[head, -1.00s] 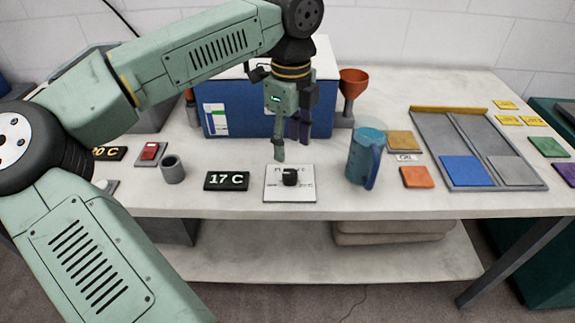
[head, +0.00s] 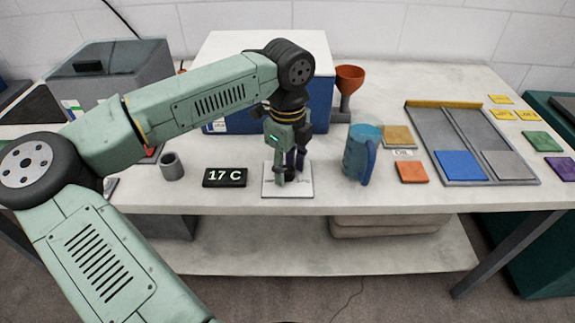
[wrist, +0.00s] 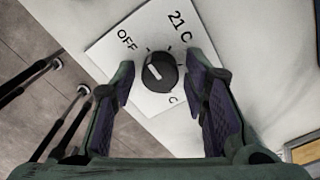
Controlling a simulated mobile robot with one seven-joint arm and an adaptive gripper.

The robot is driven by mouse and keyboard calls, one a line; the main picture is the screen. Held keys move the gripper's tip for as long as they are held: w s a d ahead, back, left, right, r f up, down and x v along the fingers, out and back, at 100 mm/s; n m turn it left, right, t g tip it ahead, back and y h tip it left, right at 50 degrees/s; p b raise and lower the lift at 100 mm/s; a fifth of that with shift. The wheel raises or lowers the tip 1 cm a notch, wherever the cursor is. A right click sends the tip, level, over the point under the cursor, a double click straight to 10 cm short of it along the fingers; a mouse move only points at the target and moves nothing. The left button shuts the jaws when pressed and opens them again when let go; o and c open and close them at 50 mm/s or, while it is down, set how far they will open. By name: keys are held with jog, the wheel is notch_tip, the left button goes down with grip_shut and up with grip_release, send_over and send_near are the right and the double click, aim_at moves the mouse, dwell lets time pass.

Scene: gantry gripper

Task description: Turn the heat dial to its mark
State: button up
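The heat dial (wrist: 160,73) is a black round knob on a white plate (wrist: 118,42). The plate is marked "OFF" and "21 C", with another label partly hidden behind a finger. The knob's white pointer line lies on the side toward "OFF". In the head view the plate (head: 268,191) lies near the table's front edge, and my fingers hide most of the knob. My gripper (head: 290,177) points down over the plate. In the wrist view its fingers (wrist: 162,80) are open, one on each side of the knob, with gaps showing.
A black "17 C" display (head: 224,177) is left of the plate, and a grey cup (head: 172,167) is farther left. A blue pitcher (head: 358,157) stands close on the right. A blue box (head: 318,120) stands behind. The table's front edge is near.

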grip_shut()
jog(key=shift+f+m+b, duration=0.1)
jog(key=shift+m+b, duration=0.2)
jog(key=shift+b, duration=0.2)
jog(key=shift+m+b, duration=0.6)
jog(key=shift+b, duration=0.15)
jog(key=m+b, duration=0.2)
jog(key=shift+m, duration=0.3)
jog(key=m+b, duration=0.2)
jog(key=m, duration=0.1)
jog(key=shift+m+b, duration=0.75)
jog(key=shift+m, duration=1.35)
